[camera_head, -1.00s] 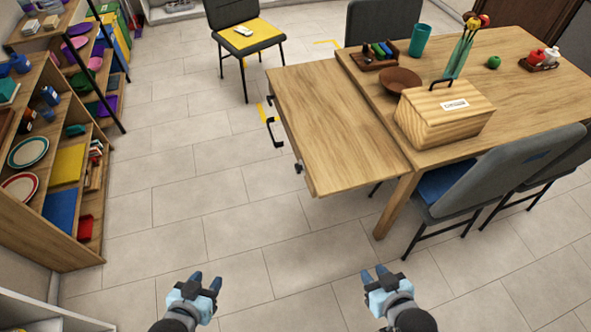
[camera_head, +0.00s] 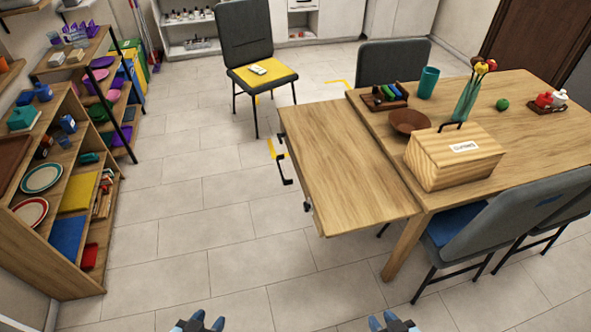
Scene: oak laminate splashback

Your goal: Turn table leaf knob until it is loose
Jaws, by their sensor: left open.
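The wooden table leaf (camera_head: 345,165) sticks out from the left end of the dining table (camera_head: 540,112), level with its top. A small dark knob (camera_head: 307,206) shows under the leaf's left edge, near its front corner. A black bracket-like handle (camera_head: 284,170) hangs at the same edge, further back. My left gripper (camera_head: 208,320) is at the bottom edge of the head view, open and empty. My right gripper (camera_head: 383,320) is also at the bottom edge, its fingers apart and empty. Both are well short of the knob.
A wooden box (camera_head: 455,165), a brown bowl (camera_head: 409,122) and a teal cup (camera_head: 428,82) stand on the table. A grey chair (camera_head: 480,225) is at its front. An open shelf (camera_head: 62,290) lines the left. Tiled floor (camera_head: 190,235) between shelf and leaf is clear.

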